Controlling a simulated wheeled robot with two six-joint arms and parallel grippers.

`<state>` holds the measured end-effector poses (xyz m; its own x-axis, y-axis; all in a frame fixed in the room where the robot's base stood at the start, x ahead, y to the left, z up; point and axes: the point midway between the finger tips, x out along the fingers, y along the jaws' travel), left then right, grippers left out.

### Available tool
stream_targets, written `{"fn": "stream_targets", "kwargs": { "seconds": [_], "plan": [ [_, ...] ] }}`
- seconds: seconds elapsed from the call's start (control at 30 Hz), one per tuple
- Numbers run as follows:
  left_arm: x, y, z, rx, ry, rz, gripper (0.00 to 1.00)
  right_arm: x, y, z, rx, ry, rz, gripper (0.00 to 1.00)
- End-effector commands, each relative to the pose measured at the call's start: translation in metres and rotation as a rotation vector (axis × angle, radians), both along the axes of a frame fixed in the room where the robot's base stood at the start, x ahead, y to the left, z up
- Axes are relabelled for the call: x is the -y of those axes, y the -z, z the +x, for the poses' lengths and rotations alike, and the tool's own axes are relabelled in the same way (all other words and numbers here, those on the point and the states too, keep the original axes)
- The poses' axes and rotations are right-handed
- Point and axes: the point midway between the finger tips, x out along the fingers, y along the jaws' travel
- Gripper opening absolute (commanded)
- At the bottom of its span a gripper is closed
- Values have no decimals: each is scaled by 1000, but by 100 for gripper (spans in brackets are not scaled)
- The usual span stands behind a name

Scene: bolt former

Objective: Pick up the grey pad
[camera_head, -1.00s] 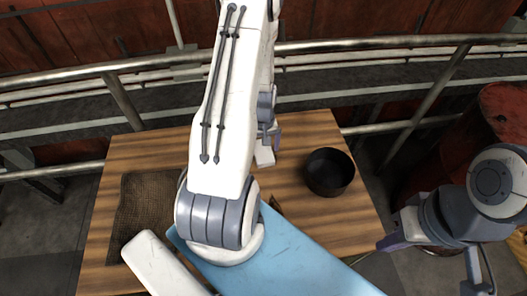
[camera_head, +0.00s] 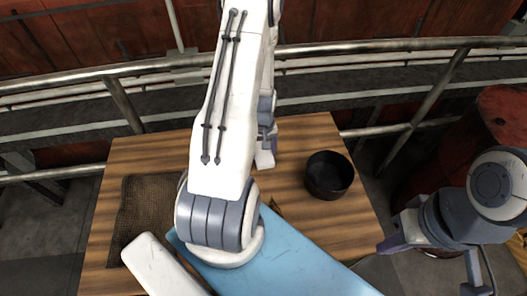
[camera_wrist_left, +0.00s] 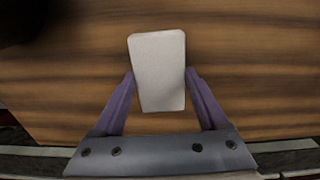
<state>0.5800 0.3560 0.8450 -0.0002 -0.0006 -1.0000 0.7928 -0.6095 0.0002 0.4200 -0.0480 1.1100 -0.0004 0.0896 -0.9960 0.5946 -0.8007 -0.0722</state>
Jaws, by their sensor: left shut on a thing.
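The grey pad (camera_wrist_left: 158,72) is a small, pale block with rounded corners. In the left wrist view it sits between the two purple fingers of my left gripper (camera_wrist_left: 160,88), which is shut on its sides. In the head view the pad (camera_head: 265,159) shows just below my left gripper (camera_head: 268,140), over the far middle of the wooden table (camera_head: 225,155). My left arm partly hides this area. I cannot tell whether the pad touches the table. My right gripper (camera_head: 432,264) is open and empty, off the table's right side.
A black bowl (camera_head: 329,175) stands to the right of the pad. A brown woven mat (camera_head: 146,205) lies at the left, and a blue board (camera_head: 285,255) is at the front. A metal railing (camera_head: 385,42) runs behind the table. A red barrel (camera_head: 495,125) stands at the right.

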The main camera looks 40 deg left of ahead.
Motion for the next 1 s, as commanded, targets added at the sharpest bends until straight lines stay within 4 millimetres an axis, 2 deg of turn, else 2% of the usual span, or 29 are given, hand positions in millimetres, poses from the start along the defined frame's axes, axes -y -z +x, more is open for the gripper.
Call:
{"fn": "stream_targets", "kwargs": {
  "seconds": [0.27, 0.67, 0.8, 1.0],
  "plan": [
    [0, -41, 1, 1, 0, 1, 24, 0, -35, 0, 0, 1, 0, 0],
    [40, -95, -86, -2, -1, -1, 24, 0, -73, 0, 0, 3, 0, 0],
    [45, -103, -96, -4, 0, -2, 24, 0, -96, 0, 0, 1, 0, 0],
    [48, -105, -103, -2, 0, -1, 24, 0, -109, 0, 0, -2, 0, 0]
  ]
}}
